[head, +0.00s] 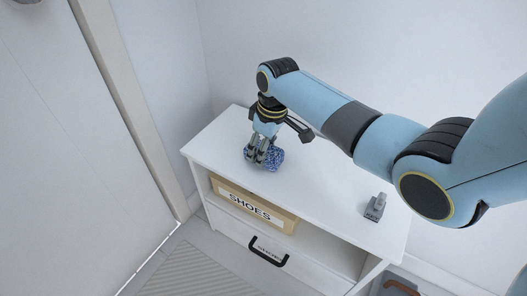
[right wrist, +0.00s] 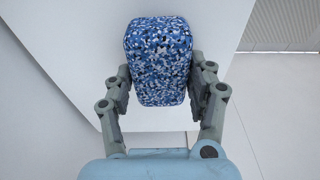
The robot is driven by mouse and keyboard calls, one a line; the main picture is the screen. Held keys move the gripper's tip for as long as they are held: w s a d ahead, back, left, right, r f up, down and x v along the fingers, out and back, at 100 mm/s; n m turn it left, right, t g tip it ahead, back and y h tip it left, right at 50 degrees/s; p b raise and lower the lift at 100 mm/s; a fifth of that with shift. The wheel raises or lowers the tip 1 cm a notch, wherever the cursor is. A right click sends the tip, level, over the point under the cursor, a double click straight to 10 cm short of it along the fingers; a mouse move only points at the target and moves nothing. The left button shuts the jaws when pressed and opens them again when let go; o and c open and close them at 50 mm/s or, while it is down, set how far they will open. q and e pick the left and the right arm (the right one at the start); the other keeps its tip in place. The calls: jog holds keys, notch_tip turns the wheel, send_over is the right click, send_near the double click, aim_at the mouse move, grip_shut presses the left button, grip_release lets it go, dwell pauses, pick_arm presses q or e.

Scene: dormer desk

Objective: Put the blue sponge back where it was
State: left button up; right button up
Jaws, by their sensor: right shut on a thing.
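The blue sponge (head: 276,158) is a speckled blue and white block at the left part of the white cabinet's top. It fills the middle of the right wrist view (right wrist: 158,62). My right gripper (head: 262,160) points down at it from above, with a finger on each side. In the right wrist view my right gripper (right wrist: 160,80) is shut on the sponge. I cannot tell whether the sponge touches the cabinet top. My left gripper is not in view.
The white cabinet (head: 318,183) has an open shelf with a box labelled SHOES (head: 250,205) and a drawer with a dark handle (head: 268,252). A small grey object (head: 375,207) stands on the top at the right. The middle of the top is clear. A striped mat (head: 205,272) lies on the floor.

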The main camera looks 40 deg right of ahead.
aim_at(270, 151)
jog(key=shift+r, duration=0.1)
jog(key=o, duration=1)
pick_arm(q)
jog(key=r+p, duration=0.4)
jog(key=p, duration=0.1)
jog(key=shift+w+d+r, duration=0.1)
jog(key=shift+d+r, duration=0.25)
pick_arm(e)
jog(key=r, duration=0.4)
jog(key=s+r, duration=0.1)
jog(key=r, duration=0.7)
jog(key=shift+s+d, duration=0.3)
jog(key=shift+d, duration=0.05)
jog(key=shift+f, duration=0.15)
